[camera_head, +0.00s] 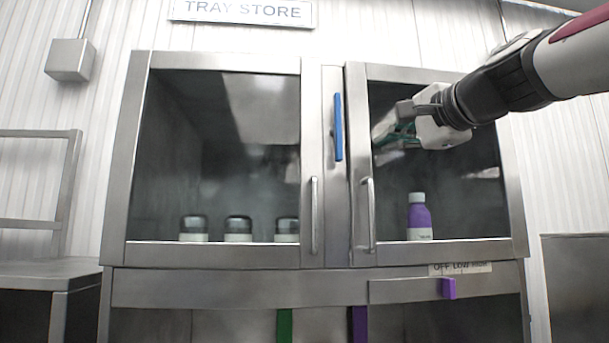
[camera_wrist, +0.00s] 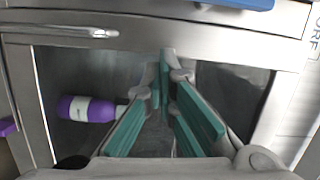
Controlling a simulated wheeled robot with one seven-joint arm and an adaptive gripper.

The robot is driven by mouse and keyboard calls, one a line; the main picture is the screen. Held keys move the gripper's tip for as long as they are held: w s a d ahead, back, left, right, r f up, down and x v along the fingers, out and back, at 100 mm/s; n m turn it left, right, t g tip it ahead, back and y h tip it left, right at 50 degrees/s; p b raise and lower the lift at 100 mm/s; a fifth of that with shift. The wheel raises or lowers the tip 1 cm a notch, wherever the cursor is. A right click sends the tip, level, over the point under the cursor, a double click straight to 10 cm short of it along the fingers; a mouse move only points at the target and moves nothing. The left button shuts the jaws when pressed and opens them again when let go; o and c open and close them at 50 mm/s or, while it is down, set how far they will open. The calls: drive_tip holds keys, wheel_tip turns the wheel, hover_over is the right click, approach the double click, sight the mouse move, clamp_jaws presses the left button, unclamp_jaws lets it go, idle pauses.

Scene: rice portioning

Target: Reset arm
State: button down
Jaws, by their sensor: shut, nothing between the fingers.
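My gripper (camera_head: 384,134) is shut and empty. It is in front of the right glass door (camera_head: 455,195) of a steel cabinet, at the upper part of the pane, with its green-padded fingers pointing left. In the wrist view my gripper (camera_wrist: 166,85) shows with its green pads over the dark glass, nothing between them. My arm comes in from the upper right of the head view. A purple bottle with a white cap (camera_head: 418,217) stands behind the right door, below my gripper. It also shows in the wrist view (camera_wrist: 88,109), lying sideways in the picture.
The left glass door (camera_head: 220,150) has several dark-lidded jars (camera_head: 238,229) behind it. Vertical metal handles (camera_head: 368,215) and a blue bar (camera_head: 338,127) are near the middle. A purple knob (camera_head: 448,288) sits below. A steel table (camera_head: 45,272) stands at left.

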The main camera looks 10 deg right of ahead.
drive_tip(key=v, duration=0.6)
drive_tip(key=s+a+f+n+g+h, duration=0.1)
drive_tip(key=s+a+f+n+g, duration=0.15)
drive_tip(key=f, duration=0.95)
drive_tip(key=s+a+f+n+g, duration=0.2)
drive_tip(key=a+f+n+g, duration=0.15)
drive_tip(key=f, duration=0.85)
drive_tip(key=s+f+n+g+h, duration=0.1)
drive_tip(key=s+f, duration=0.3)
drive_tip(key=f, duration=0.4)
drive_tip(key=s+d+f+n+g+h, duration=0.1)
drive_tip(key=s+f+n+g, duration=0.2)
drive_tip(key=f, duration=0.5)
drive_tip(key=s+f+n+g+h, duration=0.1)
drive_tip(key=s+f+n+g, duration=0.1)
drive_tip(key=s+f+n, duration=0.2)
wheel_tip(320, 180, down, 4)
drive_tip(key=s, duration=0.2)
drive_tip(key=shift+s+d+f+b, duration=0.15)
drive_tip(key=shift+s+d+b, duration=0.15)
drive_tip(key=shift+s+b, duration=0.05)
